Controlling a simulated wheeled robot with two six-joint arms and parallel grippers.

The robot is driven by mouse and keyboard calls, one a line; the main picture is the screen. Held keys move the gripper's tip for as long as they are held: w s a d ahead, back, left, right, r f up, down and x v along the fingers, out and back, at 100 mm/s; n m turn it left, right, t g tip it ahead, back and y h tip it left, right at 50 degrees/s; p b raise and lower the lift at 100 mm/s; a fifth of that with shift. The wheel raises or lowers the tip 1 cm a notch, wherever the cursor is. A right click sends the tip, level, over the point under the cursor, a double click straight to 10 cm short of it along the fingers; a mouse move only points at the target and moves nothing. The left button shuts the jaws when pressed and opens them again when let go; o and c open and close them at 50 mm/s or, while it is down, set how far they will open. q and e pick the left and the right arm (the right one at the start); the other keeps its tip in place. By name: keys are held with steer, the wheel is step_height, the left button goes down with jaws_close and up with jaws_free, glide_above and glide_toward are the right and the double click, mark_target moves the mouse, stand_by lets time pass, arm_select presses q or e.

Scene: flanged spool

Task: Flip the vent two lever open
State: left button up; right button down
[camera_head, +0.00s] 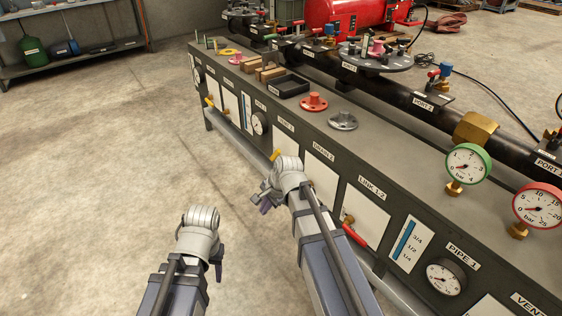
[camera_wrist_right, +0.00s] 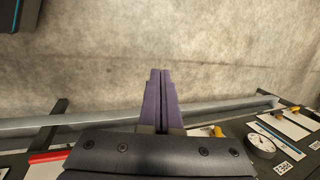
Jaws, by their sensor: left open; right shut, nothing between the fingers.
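The vent two lever (camera_head: 275,154) is a small yellow handle on the front of the bench, below the VENT 2 label (camera_head: 285,127). My right gripper (camera_head: 265,205) is in front of the bench, nearer to me than this lever and apart from it. In the right wrist view its purple fingers (camera_wrist_right: 160,95) are shut with nothing between them. A yellow handle (camera_wrist_right: 218,131) shows right of them, partly hidden by the gripper body; it looks like the same lever. My left gripper (camera_head: 217,258) is open over the floor, left of the right arm, its fingers mostly hidden.
A red lever (camera_head: 355,236) sits on the LINK 1-2 panel, right of my right arm. A pressure gauge (camera_head: 260,123) is left of the vent two panel. A grey rail (camera_head: 236,140) runs low along the bench front. The floor at left is clear.

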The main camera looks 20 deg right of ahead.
mark_target(278, 154)
steer(key=w+d+r+m+t+b, duration=0.1)
steer(key=w+d+r+m+t, duration=0.15)
steer(key=w+d+m, duration=0.6)
steer(key=w+d+r+m+t+b, duration=0.15)
steer(key=w+d+m+t, duration=0.3)
steer(key=d+m, duration=0.7)
steer(key=w+a+f+b, duration=0.2)
steer(key=w+f+b, duration=0.3)
steer(key=w, duration=0.3)
steer(key=w+a+f+n+g+b, duration=0.1)
steer(key=w+a+f+b, duration=0.2)
steer(key=w, duration=0.6)
steer(key=shift+w+a+f+b, duration=0.15)
steer(key=shift+w+f+b, duration=0.1)
steer(key=shift+f+b, duration=1.1)
steer(key=shift+f+p, duration=0.2)
steer(key=shift+p, duration=0.1)
